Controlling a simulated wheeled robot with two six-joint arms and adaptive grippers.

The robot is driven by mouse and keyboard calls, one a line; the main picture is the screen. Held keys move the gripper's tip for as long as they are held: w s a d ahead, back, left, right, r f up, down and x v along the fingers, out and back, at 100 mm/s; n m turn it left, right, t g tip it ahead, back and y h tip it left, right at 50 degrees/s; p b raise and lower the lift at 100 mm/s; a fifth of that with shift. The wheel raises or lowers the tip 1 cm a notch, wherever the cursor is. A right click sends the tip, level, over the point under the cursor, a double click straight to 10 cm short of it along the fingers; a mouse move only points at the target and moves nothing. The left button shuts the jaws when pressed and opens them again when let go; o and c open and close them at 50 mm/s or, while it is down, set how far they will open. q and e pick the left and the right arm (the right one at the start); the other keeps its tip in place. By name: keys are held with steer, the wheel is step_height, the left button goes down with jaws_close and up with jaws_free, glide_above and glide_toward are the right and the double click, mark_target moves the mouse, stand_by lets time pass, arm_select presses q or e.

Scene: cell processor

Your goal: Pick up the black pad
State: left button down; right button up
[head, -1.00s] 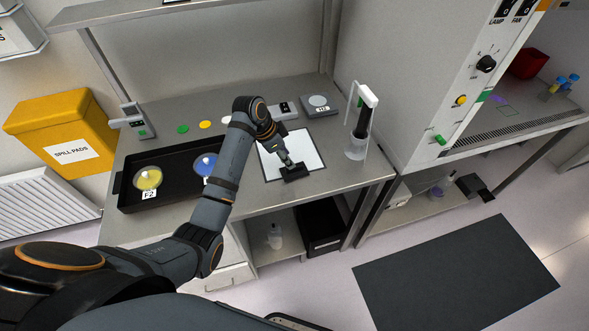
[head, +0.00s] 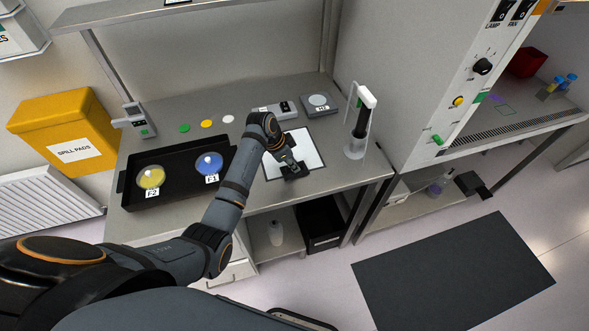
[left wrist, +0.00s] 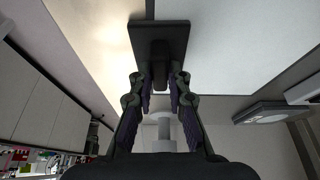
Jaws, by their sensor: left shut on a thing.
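The black pad (head: 293,174) is a dark flat block with an upright grip, at the front edge of the white sheet (head: 306,146) on the bench. In the left wrist view the pad's flat plate (left wrist: 175,35) fills the top middle, with its grip between my fingers. My left gripper (head: 288,166) comes down over the pad and is shut on its grip; the fingertips (left wrist: 160,76) lie on both sides of it. I cannot tell whether the pad touches the sheet or is slightly raised. My right gripper is in neither view.
A black tray (head: 128,190) with a yellow dish (head: 150,178) and a blue dish (head: 208,165) is left of my arm. A white stand (head: 355,148) is to the right. A small grey device (head: 318,104) sits behind. The bench's front edge is close to the pad.

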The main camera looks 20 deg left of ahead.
arm_select(q)
steer(key=shift+r+b, duration=0.5)
steer(key=shift+r, duration=0.05)
steer(key=shift+w+r+b, duration=0.1)
steer(key=shift+r+b, duration=0.5)
steer(key=shift+r, duration=0.2)
steer(key=s+a+r+b, duration=0.2)
steer(key=s+a+r, duration=0.2)
steer(key=s+r, duration=0.6)
steer(key=shift+s+r+b, duration=0.15)
steer(key=shift+s+b, duration=0.15)
steer(key=shift+s, duration=1.5)
steer(key=shift+a, duration=0.1)
